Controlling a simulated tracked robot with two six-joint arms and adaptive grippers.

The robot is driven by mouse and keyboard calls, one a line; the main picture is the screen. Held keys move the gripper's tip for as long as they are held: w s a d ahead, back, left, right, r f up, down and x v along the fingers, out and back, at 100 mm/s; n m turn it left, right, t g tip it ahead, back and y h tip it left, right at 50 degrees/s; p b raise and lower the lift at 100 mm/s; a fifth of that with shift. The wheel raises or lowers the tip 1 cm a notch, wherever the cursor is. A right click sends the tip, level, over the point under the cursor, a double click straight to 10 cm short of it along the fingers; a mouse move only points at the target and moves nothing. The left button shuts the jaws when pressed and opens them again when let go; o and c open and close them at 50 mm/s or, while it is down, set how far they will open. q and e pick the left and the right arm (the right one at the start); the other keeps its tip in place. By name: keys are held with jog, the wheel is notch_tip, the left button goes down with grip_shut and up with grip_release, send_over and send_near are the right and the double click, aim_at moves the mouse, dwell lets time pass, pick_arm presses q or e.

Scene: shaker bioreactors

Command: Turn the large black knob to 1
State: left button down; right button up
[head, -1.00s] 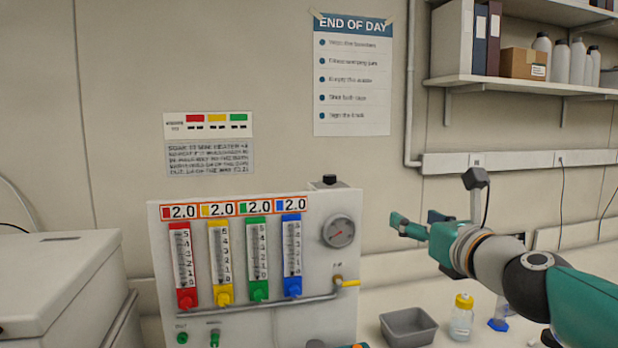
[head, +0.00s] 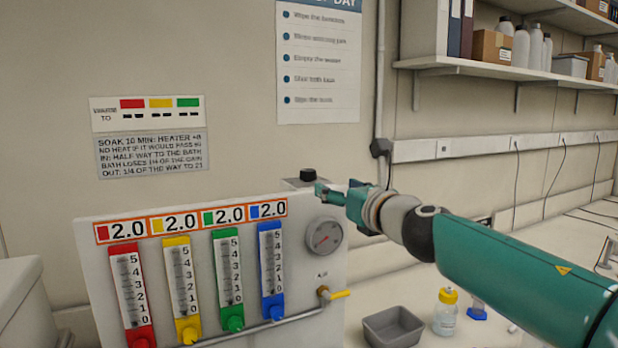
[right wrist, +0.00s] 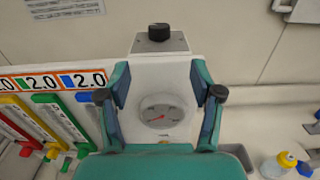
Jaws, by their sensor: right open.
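The large black knob (head: 308,175) stands on top of a grey box (head: 291,184) behind the white gas panel's upper right corner. In the right wrist view the knob (right wrist: 159,32) is at top centre, beyond my fingertips, with the grey box (right wrist: 178,43) under it. My right gripper (head: 332,192) is beside the knob, just to its right in the head view. In the right wrist view its two teal fingers (right wrist: 161,94) are spread wide, with nothing between them but the panel behind. I cannot tell the exact gap to the knob. My left gripper is out of view.
The white panel (head: 205,262) carries several coloured flow tubes, 2.0 displays, a round gauge (head: 324,237) and a yellow-handled valve (head: 340,294). A grey tray (head: 392,327) and a yellow-capped bottle (head: 445,312) stand on the bench to the right. A wall shelf (head: 450,63) is above.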

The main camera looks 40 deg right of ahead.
aim_at(314, 176)
jog(key=p+x, duration=0.1)
jog(key=x, duration=1.1)
jog(key=shift+f+p, duration=0.1)
jog(key=shift+p, duration=0.2)
jog(key=c, duration=1.1)
jog(key=shift+d+f+n+y+b, duration=0.2)
jog(key=shift+n+y+b, duration=0.5)
jog(key=shift+y+b, duration=0.4)
jog(key=shift+d+r+n+t+y, duration=0.15)
jog(key=shift+n+t+y, duration=0.3)
jog(key=shift+y, duration=0.35)
jog(key=shift+n+y, duration=0.45)
jog(key=shift+y, duration=0.15)
jog(key=o, duration=1.1)
